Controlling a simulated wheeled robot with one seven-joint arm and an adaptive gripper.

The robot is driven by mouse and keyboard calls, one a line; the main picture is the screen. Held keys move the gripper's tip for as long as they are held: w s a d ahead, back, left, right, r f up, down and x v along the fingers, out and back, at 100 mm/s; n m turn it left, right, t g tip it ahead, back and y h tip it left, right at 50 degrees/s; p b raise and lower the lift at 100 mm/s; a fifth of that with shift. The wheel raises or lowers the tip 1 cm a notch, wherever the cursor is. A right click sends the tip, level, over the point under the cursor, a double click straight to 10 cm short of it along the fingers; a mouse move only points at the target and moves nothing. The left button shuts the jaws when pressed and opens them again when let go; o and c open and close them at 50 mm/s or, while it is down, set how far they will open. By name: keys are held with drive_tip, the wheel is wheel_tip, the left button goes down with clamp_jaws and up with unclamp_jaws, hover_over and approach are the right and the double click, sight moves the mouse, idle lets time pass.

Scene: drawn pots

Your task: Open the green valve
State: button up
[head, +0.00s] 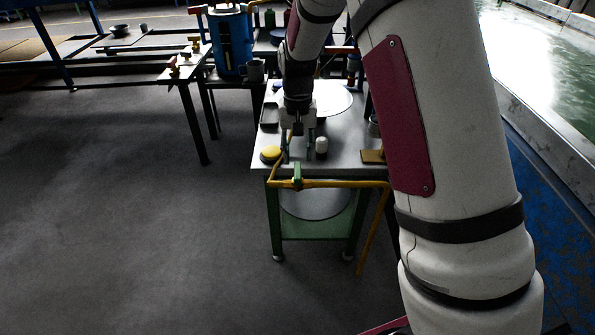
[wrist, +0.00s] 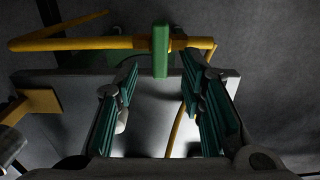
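The green valve (head: 297,175) sits on a yellow pipe (head: 335,184) that runs along the front of a small metal table. In the wrist view its green handle (wrist: 160,50) stands across the pipe (wrist: 90,43), just beyond my fingertips and between their lines. My gripper (head: 298,153) points down over the front of the tabletop, behind the valve in the head view. In the wrist view its two teal-padded fingers (wrist: 160,75) are wide apart with nothing held between them. Whether a finger touches the handle cannot be told, but a gap shows.
On the table (head: 345,145), a yellow round thing (head: 270,153) lies left of my fingers and a small white-topped thing (head: 321,145) stands close right. A tan block (head: 373,156) is at the right front edge. A blue tank (head: 230,42) stands behind. The floor in front is clear.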

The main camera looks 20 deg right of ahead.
sight(298, 170)
wheel_tip(298, 170, down, 6)
drive_tip(key=shift+r+b, duration=0.1)
drive_tip(key=shift+b, duration=0.65)
clamp_jaws()
